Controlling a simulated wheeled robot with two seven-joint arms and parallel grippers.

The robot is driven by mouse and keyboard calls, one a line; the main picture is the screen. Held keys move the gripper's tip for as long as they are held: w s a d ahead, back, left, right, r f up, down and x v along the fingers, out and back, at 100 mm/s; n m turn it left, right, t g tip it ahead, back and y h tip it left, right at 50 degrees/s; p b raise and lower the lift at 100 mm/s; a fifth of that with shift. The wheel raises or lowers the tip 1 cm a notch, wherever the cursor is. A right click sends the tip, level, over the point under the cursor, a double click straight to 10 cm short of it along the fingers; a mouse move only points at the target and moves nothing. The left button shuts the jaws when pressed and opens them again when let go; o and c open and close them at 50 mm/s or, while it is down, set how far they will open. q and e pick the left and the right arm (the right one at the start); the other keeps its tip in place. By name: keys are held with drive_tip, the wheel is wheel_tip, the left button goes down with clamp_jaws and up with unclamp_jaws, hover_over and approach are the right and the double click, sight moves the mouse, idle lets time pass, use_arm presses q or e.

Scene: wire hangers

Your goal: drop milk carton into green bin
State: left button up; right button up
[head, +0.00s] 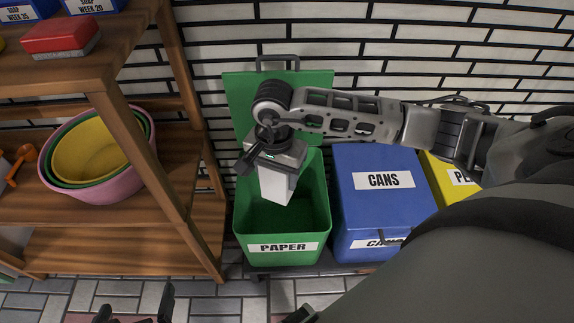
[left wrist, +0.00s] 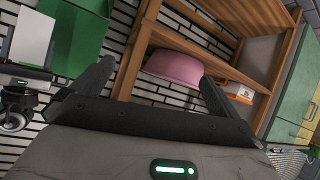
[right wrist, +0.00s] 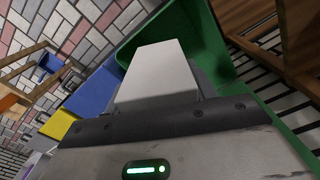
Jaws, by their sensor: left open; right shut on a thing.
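The milk carton (head: 276,186), a plain white box, hangs below my right gripper (head: 272,160), which is shut on its upper part. The carton is over the open mouth of the green bin (head: 242,225), labelled PAPER, with its lower end around rim level. In the right wrist view the carton (right wrist: 158,72) sticks out from the gripper, with the green bin (right wrist: 140,30) around and behind it. The bin's lid stands open against the wall. My left gripper (head: 136,308) is open and empty at the bottom left of the head view; its fingers (left wrist: 155,92) also show spread in the left wrist view.
A closed blue CANS bin (head: 384,215) stands right of the green bin, then a yellow bin (head: 437,178). A wooden shelf (head: 125,235) at left holds nested tubs (head: 97,190) and a red-topped box (head: 60,38). Tiled floor is clear in front.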

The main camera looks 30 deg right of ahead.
use_arm(q)
drive_tip(key=w+d+f+t+h+b, duration=0.1)
drive_tip(key=d+f+b, duration=0.4)
drive_tip(key=b, duration=1.4)
wheel_tip(320, 180, down, 2)
drive_tip(key=t+h, duration=0.1)
drive_tip(key=h, duration=0.1)
drive_tip(key=shift+w+t+h, duration=0.3)
drive_tip(key=shift+w+h, duration=0.05)
drive_tip(key=shift+h, duration=0.05)
use_arm(e)
drive_tip(key=w+d+f+m, duration=0.4)
drive_tip(key=f+m, duration=0.5)
drive_tip(key=m, duration=0.6)
drive_tip(key=w+d+f+m, duration=0.4)
drive_tip(key=f+m, duration=0.5)
drive_tip(key=m, duration=0.6)
drive_tip(key=shift+w+m, duration=0.15)
drive_tip(key=shift+m, duration=0.25)
drive_tip(key=shift+d, duration=0.1)
drive_tip(key=o, duration=1)
drive_tip(key=shift+o, duration=0.2)
